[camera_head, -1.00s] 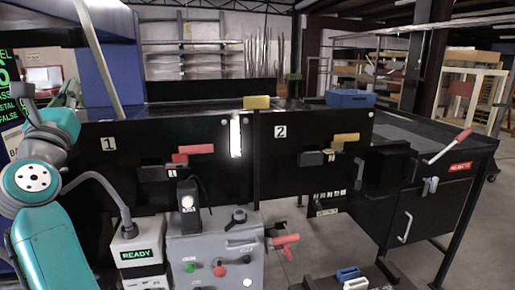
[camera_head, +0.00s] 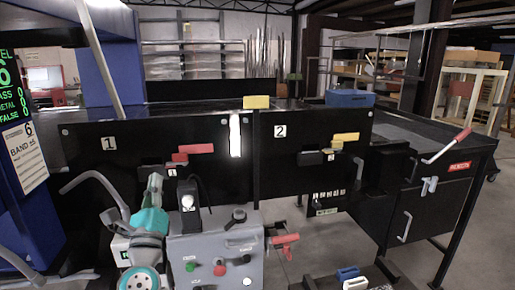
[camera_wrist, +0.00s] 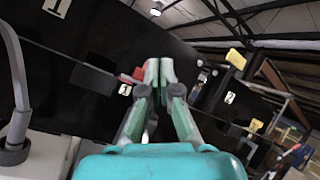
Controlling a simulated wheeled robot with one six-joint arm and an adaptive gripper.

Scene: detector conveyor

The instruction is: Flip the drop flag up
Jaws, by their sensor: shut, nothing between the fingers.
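My gripper (camera_head: 155,180) is shut and empty, pointing up in front of the panel marked 1, left of the grey control box. In the wrist view its fingertips (camera_wrist: 158,68) meet in the middle, with a red flag-like piece (camera_wrist: 138,74) just left of and behind them. In the head view this red piece (camera_head: 198,149) sits on panel 1, up and right of the gripper. A similar yellow piece (camera_head: 345,138) is on panel 2. A yellow plate (camera_head: 256,102) stands at the top edge between the panels. I cannot tell which is the drop flag.
The grey control box (camera_head: 215,252) with buttons and a black-topped lamp stands close to the right of my gripper. A grey curved pipe (camera_head: 95,178) is on the left. A red-handled lever (camera_head: 455,142) and a blue bin (camera_head: 350,98) are at the right.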

